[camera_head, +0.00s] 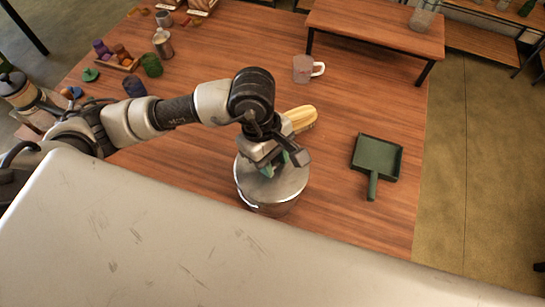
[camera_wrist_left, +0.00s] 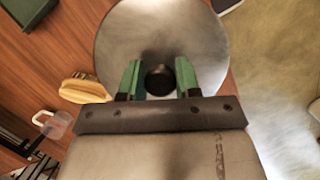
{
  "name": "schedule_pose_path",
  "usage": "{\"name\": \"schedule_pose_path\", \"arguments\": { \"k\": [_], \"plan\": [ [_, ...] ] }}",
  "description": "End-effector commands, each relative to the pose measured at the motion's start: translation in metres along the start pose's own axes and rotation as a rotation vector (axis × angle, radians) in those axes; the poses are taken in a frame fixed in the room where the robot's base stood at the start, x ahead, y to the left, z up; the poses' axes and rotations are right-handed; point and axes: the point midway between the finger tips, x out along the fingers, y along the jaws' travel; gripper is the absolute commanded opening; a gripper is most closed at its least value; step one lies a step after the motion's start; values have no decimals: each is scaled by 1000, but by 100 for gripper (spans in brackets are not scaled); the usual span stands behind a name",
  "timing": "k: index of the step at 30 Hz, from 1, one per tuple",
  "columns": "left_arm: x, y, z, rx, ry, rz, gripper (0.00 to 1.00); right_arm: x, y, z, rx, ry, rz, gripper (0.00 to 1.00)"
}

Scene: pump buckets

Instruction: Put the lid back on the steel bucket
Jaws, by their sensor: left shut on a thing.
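The steel bucket (camera_head: 268,207) stands on the wooden table, below my left gripper (camera_head: 268,168). The round steel lid (camera_head: 290,183) is over the bucket's top in the head view. In the left wrist view the lid (camera_wrist_left: 125,35) fills the upper middle, with its black knob (camera_wrist_left: 159,80) between the green fingertips of my left gripper (camera_wrist_left: 160,78). The left gripper is shut on the knob. The lid looks about level over the bucket, but I cannot tell whether it touches the rim all round. The lid hides the bucket's inside. My right gripper is not in view.
A yellow brush-like thing (camera_head: 303,117) lies just behind the bucket. A clear mug (camera_head: 304,69) stands farther back, and a green dustpan (camera_head: 377,160) lies to the right. Cups and small items, including a metal pitcher (camera_head: 163,44), stand at the back left.

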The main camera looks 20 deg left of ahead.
Motion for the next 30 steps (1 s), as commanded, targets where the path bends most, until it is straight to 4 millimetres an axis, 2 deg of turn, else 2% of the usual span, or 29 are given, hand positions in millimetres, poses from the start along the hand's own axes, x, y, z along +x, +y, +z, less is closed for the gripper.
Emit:
{"name": "schedule_pose_path", "arguments": {
  "k": [14, 15, 18, 21, 26, 30],
  "plan": [
    [0, 0, 0, 0, 0, 0, 4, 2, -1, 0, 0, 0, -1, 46],
    [0, 0, 0, 0, 0, 0, 34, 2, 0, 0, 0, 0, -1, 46],
    [1, 0, 0, 0, 0, 0, 49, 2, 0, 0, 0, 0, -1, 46],
    [1, 0, 0, 0, 0, 0, 62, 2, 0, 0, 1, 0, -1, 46],
    [1, 0, 0, 0, 0, 0, 62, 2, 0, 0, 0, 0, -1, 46],
    [1, 0, 0, 0, 0, -1, 81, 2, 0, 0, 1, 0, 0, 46]
  ]
}}
